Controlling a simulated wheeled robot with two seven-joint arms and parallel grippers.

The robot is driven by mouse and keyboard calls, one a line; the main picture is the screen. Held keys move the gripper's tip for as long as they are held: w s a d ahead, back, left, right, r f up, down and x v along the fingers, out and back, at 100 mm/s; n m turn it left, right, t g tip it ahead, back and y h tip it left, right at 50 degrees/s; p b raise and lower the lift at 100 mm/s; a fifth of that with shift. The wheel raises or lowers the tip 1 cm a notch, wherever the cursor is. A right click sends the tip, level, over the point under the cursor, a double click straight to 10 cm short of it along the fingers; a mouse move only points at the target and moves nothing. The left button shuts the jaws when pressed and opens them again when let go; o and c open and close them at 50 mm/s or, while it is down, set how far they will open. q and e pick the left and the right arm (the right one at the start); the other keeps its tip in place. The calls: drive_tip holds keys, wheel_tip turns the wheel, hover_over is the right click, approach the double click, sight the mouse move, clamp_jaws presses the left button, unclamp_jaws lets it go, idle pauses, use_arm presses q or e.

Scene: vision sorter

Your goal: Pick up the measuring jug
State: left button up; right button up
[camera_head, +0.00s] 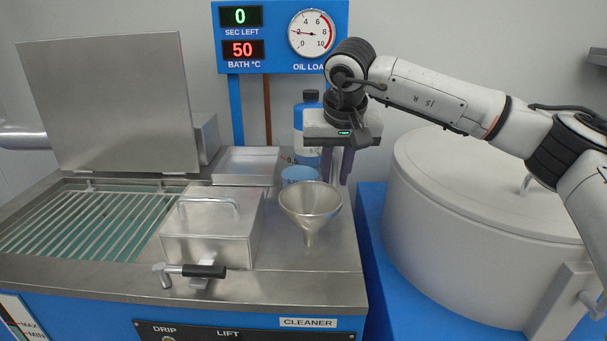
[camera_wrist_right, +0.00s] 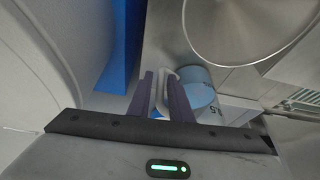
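The measuring jug (camera_head: 299,174) is a pale blue vessel standing behind the funnel on the steel worktop, partly hidden by it. In the right wrist view the jug (camera_wrist_right: 200,92) lies right of the fingers, with its whitish handle (camera_wrist_right: 160,97) between them. My right gripper (camera_head: 336,170) points down beside the jug, on its right side. Its two dark purple fingers also show in the right wrist view (camera_wrist_right: 162,98). They stand apart on either side of the handle, with a narrow gap visible, so it looks open. My left gripper is out of view.
A steel funnel (camera_head: 311,201) stands in front of the jug, close to the gripper. A lidded steel box (camera_head: 212,226) and a shallow tray (camera_head: 246,164) are left. A large white drum (camera_head: 480,220) stands right.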

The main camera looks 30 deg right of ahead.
drive_tip(key=shift+w+f, duration=0.15)
drive_tip(key=shift+f, duration=0.1)
clamp_jaws()
drive_tip(key=shift+r, duration=0.1)
drive_tip(key=shift+r, duration=0.1)
